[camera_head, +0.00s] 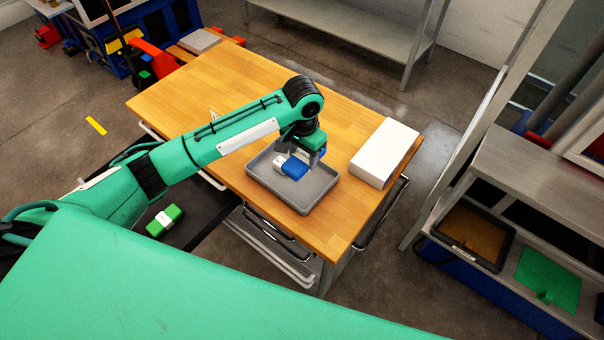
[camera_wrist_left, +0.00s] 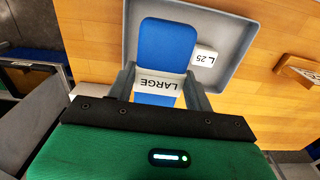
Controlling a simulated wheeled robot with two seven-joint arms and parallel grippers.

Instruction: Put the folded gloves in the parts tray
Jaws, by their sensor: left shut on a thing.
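The folded gloves (camera_head: 294,168) are a blue bundle with a white band reading "LARGE"; they also show in the left wrist view (camera_wrist_left: 166,45). My left gripper (camera_head: 303,155) is shut on them, with a finger on each side of the band. The grey parts tray (camera_head: 307,203) lies on the wooden table, and its rim shows in the left wrist view (camera_wrist_left: 222,22). The gloves are over the inside of the tray; I cannot tell whether they touch its floor. My right gripper is not in view.
A small white piece marked "L 25" (camera_wrist_left: 204,58) is in the tray beside the gloves. A white box (camera_head: 383,152) stands on the table (camera_head: 262,92) right of the tray. A green bundle with a white band (camera_head: 165,220) lies on a black surface at lower left.

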